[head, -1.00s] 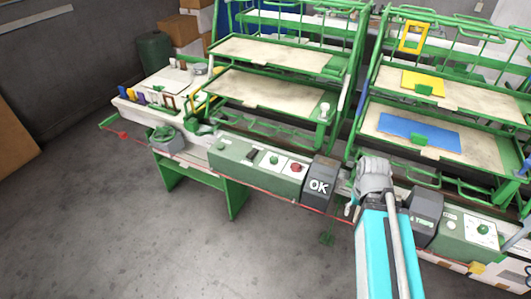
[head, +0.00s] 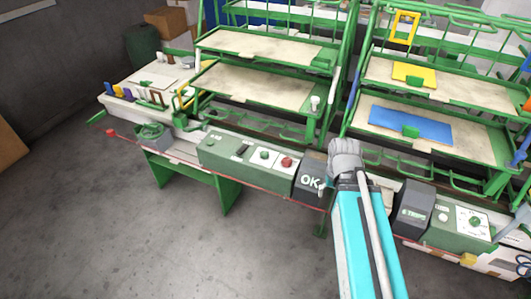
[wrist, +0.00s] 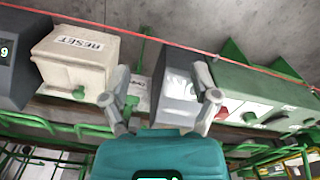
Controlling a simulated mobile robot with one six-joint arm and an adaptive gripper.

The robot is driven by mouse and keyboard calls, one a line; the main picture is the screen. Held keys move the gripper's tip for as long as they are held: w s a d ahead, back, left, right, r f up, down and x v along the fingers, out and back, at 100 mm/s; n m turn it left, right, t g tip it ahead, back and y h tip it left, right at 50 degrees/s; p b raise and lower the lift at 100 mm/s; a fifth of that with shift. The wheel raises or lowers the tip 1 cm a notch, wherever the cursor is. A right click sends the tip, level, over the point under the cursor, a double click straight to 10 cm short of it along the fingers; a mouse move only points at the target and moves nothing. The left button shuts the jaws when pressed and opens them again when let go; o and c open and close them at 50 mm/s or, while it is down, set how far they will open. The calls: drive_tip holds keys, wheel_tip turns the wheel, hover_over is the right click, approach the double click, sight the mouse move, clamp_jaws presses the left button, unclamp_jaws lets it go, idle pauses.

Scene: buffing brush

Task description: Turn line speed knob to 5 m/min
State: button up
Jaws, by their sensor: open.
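My gripper (wrist: 163,92) is open and empty, with one finger on each side in the wrist view. In the head view my arm's end covers the fingers beside the grey OK box (head: 310,181). A green knob (wrist: 130,102) on a white label shows by the left finger; contact cannot be told. The left green panel (head: 222,150) carries a green knob (head: 264,154) and a red knob (head: 286,162). The right panel (head: 452,236) has a green knob (head: 475,221) on a white plate. No line speed label or setting is readable.
A beige RESET box (wrist: 82,58) stands left of my gripper in the wrist view. A grey "6 TRIPS" box (head: 413,208) stands right of my arm. Green racks (head: 345,100) rise behind the panels. The floor (head: 110,240) in front is clear.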

drive_tip(key=w+a+r+m+p, duration=0.3)
drive_tip(key=w+a, duration=0.8)
drive_tip(key=w, duration=0.4)
wheel_tip(320, 180, up, 2)
drive_tip(key=m+p, duration=0.2)
drive_tip(key=m, duration=0.1)
hover_over(264, 153)
drive_tip(key=shift+f, duration=0.1)
wheel_tip(264, 153, down, 14)
drive_tip(key=b, duration=1.3)
drive_tip(key=shift+r+b, duration=0.25)
drive_tip(key=shift+b, duration=0.15)
